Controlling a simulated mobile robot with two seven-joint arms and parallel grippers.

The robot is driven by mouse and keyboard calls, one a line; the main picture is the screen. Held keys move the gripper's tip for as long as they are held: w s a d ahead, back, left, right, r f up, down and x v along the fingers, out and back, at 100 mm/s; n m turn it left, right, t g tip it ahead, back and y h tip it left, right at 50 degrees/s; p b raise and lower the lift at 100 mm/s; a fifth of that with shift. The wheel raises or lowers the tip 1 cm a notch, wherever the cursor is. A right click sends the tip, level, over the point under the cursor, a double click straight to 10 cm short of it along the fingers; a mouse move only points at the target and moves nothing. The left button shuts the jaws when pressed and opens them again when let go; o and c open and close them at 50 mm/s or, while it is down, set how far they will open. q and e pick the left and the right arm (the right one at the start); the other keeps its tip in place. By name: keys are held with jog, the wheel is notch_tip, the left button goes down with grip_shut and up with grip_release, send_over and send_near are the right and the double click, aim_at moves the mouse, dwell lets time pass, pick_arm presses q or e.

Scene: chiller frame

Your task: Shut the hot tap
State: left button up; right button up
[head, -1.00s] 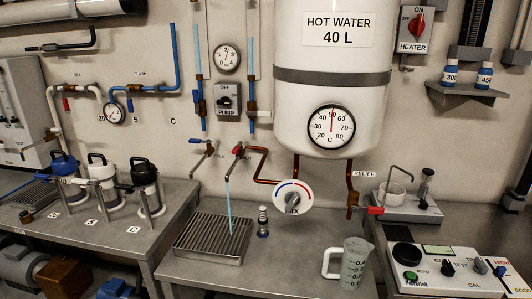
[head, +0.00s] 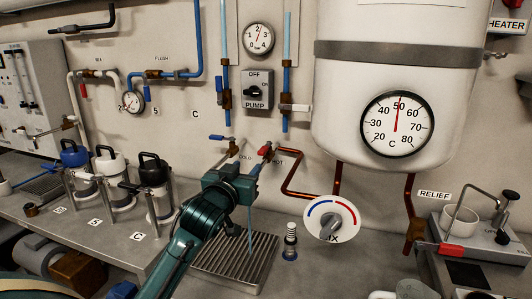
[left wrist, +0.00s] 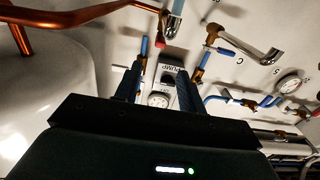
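The hot tap's red handle (head: 266,150) shows on the wall at the brass valve where the copper pipe ends. A thin blue stream of water (head: 250,232) falls to the drain grate. My left gripper (head: 238,170) is just below and left of the handle and hides the spout. In the left wrist view my left gripper (left wrist: 160,76) has its two fingers apart with nothing between them. The red handle (left wrist: 160,43) lies beyond the fingertips there, with a gap. My right gripper is not in view.
The cold tap (head: 228,144) with its blue handle is close to the left. The mixer dial (head: 331,221) is at the right, under the white tank (head: 395,110). The drain grate (head: 215,265) is below. Several lidded jugs stand left on the bench.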

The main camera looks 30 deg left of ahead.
aim_at(260, 153)
pick_arm(q)
jog(key=x, duration=1.1)
jog(key=shift+d, duration=0.1)
jog(key=shift+c, duration=0.2)
grip_shut()
